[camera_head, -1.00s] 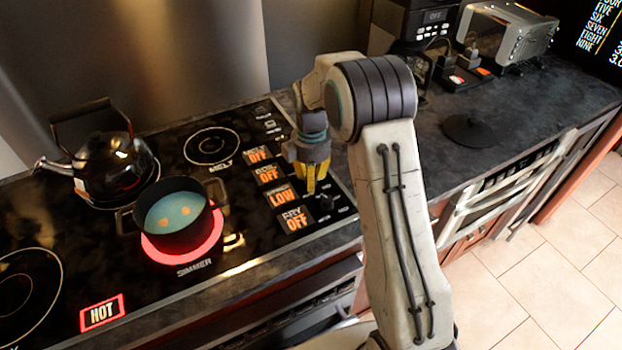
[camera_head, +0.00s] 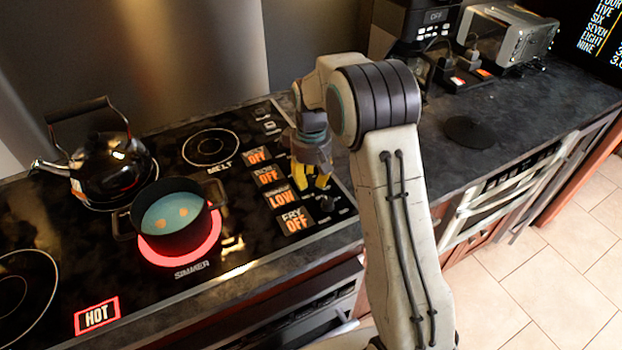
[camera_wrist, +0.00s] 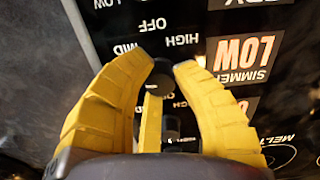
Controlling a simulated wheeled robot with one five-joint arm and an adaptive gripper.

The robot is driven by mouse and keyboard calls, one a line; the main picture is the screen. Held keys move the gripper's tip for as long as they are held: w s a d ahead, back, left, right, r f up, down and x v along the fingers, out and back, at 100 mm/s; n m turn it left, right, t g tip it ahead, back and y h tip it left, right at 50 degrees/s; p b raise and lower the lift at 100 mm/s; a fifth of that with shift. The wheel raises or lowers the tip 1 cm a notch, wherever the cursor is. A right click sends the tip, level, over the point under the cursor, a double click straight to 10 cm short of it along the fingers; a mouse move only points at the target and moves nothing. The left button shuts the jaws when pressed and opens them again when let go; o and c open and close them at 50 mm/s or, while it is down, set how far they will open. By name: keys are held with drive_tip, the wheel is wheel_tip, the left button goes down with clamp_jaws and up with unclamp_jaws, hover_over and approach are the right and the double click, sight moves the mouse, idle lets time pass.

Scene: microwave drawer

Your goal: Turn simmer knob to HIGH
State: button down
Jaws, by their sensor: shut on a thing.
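The simmer display (camera_head: 281,198) reads LOW in orange on the black stovetop. It also shows in the wrist view (camera_wrist: 242,58). My gripper (camera_head: 312,186) points down at the column of controls, just right of this display. In the wrist view, its yellow fingers (camera_wrist: 163,66) close around a small dark knob (camera_wrist: 163,70) level with the simmer display, which looks like the simmer knob. HIGH, MID and OFF labels lie around there. The knob's pointer is hard to make out, and the fingers hide the knob in the head view.
The fry display (camera_head: 294,220) reads OFF, as do the displays behind. A pot (camera_head: 176,238) of bluish liquid stands on the glowing red simmer burner. A black kettle (camera_head: 108,170) stands behind it. A HOT sign (camera_head: 97,315) is lit. Dark counter (camera_head: 440,180) extends right.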

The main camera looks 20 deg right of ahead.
drive_tip(key=m, duration=0.5)
drive_tip(key=shift+s+f+m, duration=0.15)
drive_tip(key=shift+m, duration=0.15)
drive_tip(key=m, duration=0.5)
drive_tip(key=shift+m+b, duration=0.3)
drive_tip(key=m, duration=1.1)
drive_tip(key=shift+m, duration=0.3)
drive_tip(key=c, duration=0.9)
unclamp_jaws()
drive_tip(key=shift+c, duration=0.2)
